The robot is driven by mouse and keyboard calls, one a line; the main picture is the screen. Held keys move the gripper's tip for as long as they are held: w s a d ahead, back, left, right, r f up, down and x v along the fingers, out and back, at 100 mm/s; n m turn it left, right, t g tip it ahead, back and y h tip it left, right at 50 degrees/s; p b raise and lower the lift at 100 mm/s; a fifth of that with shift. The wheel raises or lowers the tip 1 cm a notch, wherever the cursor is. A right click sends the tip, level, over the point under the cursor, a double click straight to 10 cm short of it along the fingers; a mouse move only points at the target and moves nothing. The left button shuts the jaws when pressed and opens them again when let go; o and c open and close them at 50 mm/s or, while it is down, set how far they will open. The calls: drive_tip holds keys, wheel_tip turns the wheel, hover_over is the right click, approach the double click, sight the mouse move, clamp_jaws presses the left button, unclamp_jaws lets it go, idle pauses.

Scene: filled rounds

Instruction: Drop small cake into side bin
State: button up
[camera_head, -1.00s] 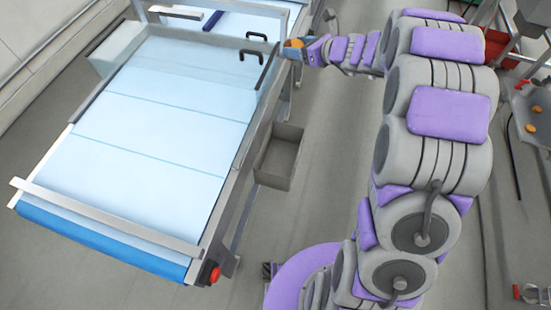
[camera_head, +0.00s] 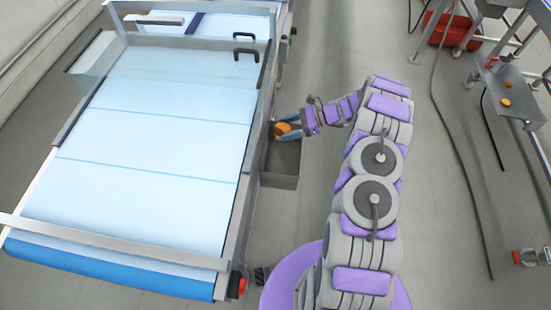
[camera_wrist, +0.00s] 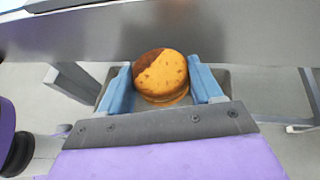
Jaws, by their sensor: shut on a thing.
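The small cake (camera_wrist: 160,75) is round and golden with a dark brown patch on one side. My gripper (camera_head: 284,131) is shut on it, with blue fingers on either side, as the wrist view (camera_wrist: 162,86) also shows. In the head view the cake (camera_head: 282,128) is over the far part of the side bin (camera_head: 280,181). The bin is a grey open box on the side of the conveyor. In the wrist view the bin's rim shows partly behind the cake, and much of the bin is hidden by my gripper.
The conveyor (camera_head: 150,150) has a bare light-blue belt and a metal side rail close to my gripper. A red button (camera_head: 240,286) is at its near corner. At the right, a tray (camera_head: 512,92) holds small orange items. The floor right of my arm has a cable.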

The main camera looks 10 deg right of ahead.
wheel_tip(320, 180, down, 7)
drive_tip(key=d+b, duration=0.2)
drive_tip(key=shift+s+b, duration=0.3)
drive_tip(key=shift+b, duration=0.05)
drive_tip(key=o, duration=0.4)
drive_tip(key=shift+c, duration=0.2)
drive_tip(key=o, duration=0.5)
drive_tip(key=shift+a, duration=0.55)
drive_tip(key=shift+c, duration=0.2)
drive_tip(key=p+v, duration=0.3)
drive_tip(key=v, duration=1.4)
drive_tip(key=shift+w+d, duration=0.2)
drive_tip(key=shift+d, duration=0.05)
